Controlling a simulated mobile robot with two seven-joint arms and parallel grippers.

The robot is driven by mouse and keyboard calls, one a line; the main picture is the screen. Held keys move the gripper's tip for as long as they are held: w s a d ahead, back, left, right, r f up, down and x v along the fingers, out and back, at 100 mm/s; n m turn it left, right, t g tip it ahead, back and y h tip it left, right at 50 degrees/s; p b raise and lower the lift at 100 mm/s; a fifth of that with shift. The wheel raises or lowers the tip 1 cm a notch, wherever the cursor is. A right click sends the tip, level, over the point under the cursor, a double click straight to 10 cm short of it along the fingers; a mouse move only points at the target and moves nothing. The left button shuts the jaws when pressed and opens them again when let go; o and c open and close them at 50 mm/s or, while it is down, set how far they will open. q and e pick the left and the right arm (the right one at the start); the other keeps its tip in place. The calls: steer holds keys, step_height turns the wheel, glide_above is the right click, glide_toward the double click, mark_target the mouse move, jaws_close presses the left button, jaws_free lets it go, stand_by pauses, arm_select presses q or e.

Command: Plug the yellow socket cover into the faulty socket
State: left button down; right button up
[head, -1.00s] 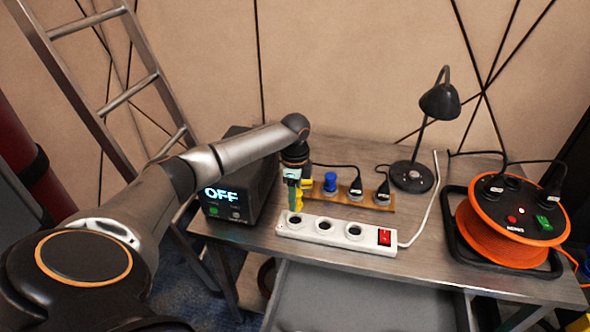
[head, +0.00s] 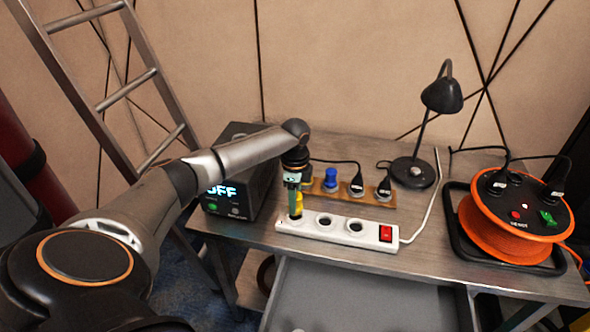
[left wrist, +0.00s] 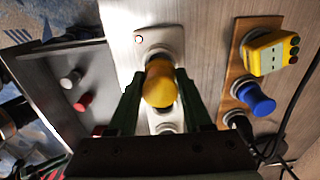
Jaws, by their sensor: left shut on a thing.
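My left gripper (head: 294,207) points down at the left end of the white power strip (head: 340,231). It is shut on the yellow socket cover (left wrist: 160,84), which shows between the two dark fingers in the left wrist view. The cover is over the strip's leftmost socket and hides it; I cannot tell whether it is seated. The strip's other two round sockets (head: 325,221) are uncovered, and a red switch (head: 386,233) is at its right end. I cannot tell by sight which socket is faulty. My right gripper is not in view.
Behind the strip, a wooden board (head: 345,196) holds a blue cover (head: 331,177), black plugs (head: 357,186) and a yellow device (left wrist: 268,54). A black box (head: 228,202) stands left. A lamp (head: 412,172) and an orange cable reel (head: 500,230) stand right. An open drawer (head: 365,300) is below.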

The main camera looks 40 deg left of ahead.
arm_select(q)
steer(key=shift+r+p, duration=0.1)
steer(key=shift+p, duration=0.3)
steer(key=shift+f+p, duration=0.25)
steer(key=shift+p, duration=0.05)
stand_by(0.6)
steer(key=shift+f+b, duration=0.55)
steer(key=shift+f, duration=0.4)
stand_by(0.7)
jaws_free()
stand_by(0.5)
